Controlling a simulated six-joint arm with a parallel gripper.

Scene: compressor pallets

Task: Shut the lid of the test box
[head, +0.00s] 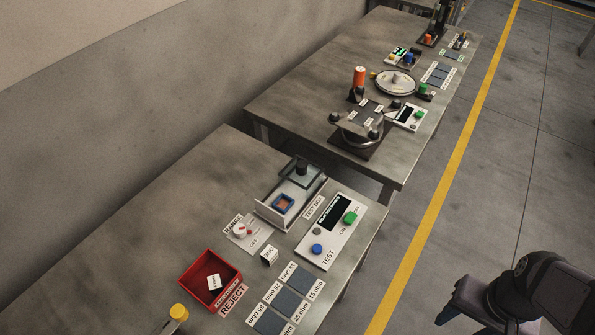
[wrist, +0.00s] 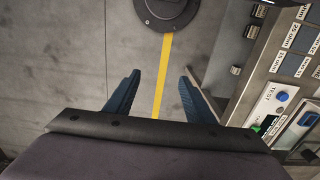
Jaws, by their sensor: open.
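The test box (head: 270,217) is a pale, open-topped box on the near table in the head view, behind a "TEST BOX" label. Its dark, glassy lid (head: 296,180) with a black knob sits over the back right part. The front left part is uncovered and shows a blue-framed part (head: 284,204) with an orange middle inside. In the wrist view the box (wrist: 291,155) is only partly seen at the lower right edge. My gripper (wrist: 160,76) has its blue fingers apart, empty, over the floor beside the table, away from the lid.
A test panel (head: 332,233) with a green and a blue button stands right of the box. A range dial (head: 241,231) is to its left. A red reject bin (head: 211,279) and labelled dark pads (head: 287,301) lie nearer. A second table holds other equipment. The floor aisle is clear.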

